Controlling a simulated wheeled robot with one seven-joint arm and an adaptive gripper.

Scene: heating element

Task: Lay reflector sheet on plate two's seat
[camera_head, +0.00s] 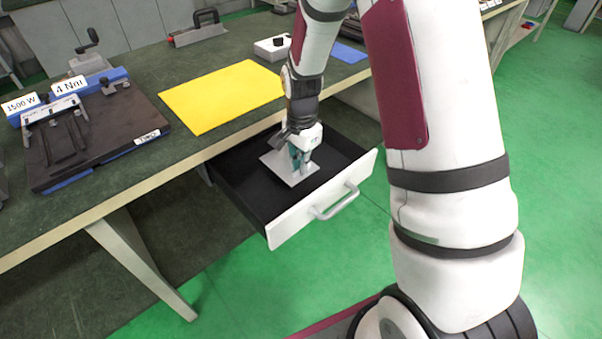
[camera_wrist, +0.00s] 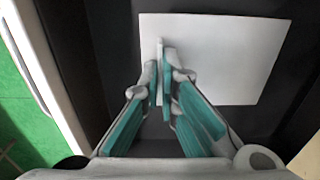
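The reflector sheet (camera_head: 274,163) is a flat pale rectangle lying in the open drawer; it also shows in the wrist view (camera_wrist: 235,60). A thin upright tab (camera_wrist: 160,68) stands near its left part in the wrist view. My gripper (camera_head: 299,165) reaches down into the drawer over the sheet. In the wrist view its teal-padded fingers (camera_wrist: 160,78) are close together, one on each side of the tab, and look shut on it. A dark plate (camera_head: 95,130) with a raised fixture lies on the bench at left; I cannot tell which seat is plate two's.
The drawer (camera_head: 290,225) stands pulled out below the bench, with a white front and handle. On the bench are a yellow mat (camera_head: 222,95), a white box with a black knob (camera_head: 272,47), a dark handled tool (camera_head: 198,30) and a blue sheet (camera_head: 346,53). Green bench top between them is clear.

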